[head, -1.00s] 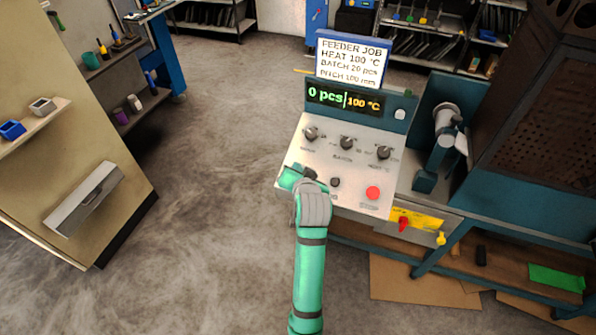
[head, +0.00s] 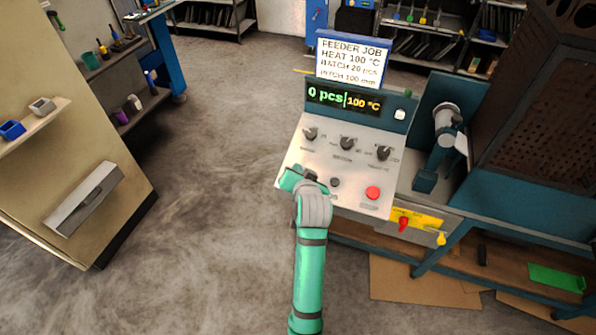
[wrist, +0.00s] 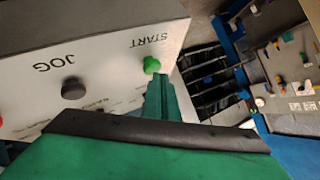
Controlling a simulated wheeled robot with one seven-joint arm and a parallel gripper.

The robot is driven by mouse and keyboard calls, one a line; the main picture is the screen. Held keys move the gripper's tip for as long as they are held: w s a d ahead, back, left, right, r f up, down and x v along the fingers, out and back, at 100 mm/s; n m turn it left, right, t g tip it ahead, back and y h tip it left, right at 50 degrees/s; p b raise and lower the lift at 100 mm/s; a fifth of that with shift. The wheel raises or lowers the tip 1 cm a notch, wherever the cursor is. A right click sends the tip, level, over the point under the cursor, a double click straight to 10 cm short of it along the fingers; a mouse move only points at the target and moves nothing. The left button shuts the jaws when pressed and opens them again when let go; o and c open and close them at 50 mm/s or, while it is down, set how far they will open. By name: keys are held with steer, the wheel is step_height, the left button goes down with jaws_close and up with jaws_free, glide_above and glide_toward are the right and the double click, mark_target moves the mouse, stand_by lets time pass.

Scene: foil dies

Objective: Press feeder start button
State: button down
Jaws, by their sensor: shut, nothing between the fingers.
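The feeder control panel (head: 322,158) is a sloped pale plate with three dark knobs, a dark button (head: 335,182) and a red button (head: 373,193). The green start button (wrist: 152,65) shows in the wrist view beside the word START. My gripper (head: 287,178) is at the panel's lower left corner and hides the start button in the head view. In the wrist view my shut, empty gripper (wrist: 159,78) has its tips right at the button's edge. I cannot tell whether they touch it. The dark JOG button (wrist: 74,88) is to the left.
The display (head: 345,98) reads 0 pcs and 100 °C. A job card (head: 350,60) above it reads heat 100 °C, batch 20 pcs. A red knob (head: 403,224) and a yellow one sit below the panel. Open floor (head: 220,150) lies left of the panel.

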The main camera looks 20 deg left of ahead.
steer(key=shift+w+f, duration=0.1)
steer(key=shift+f, duration=0.35)
stand_by(0.4)
stand_by(0.3)
steer(key=shift+s+r, duration=0.25)
steer(key=shift+r, duration=0.7)
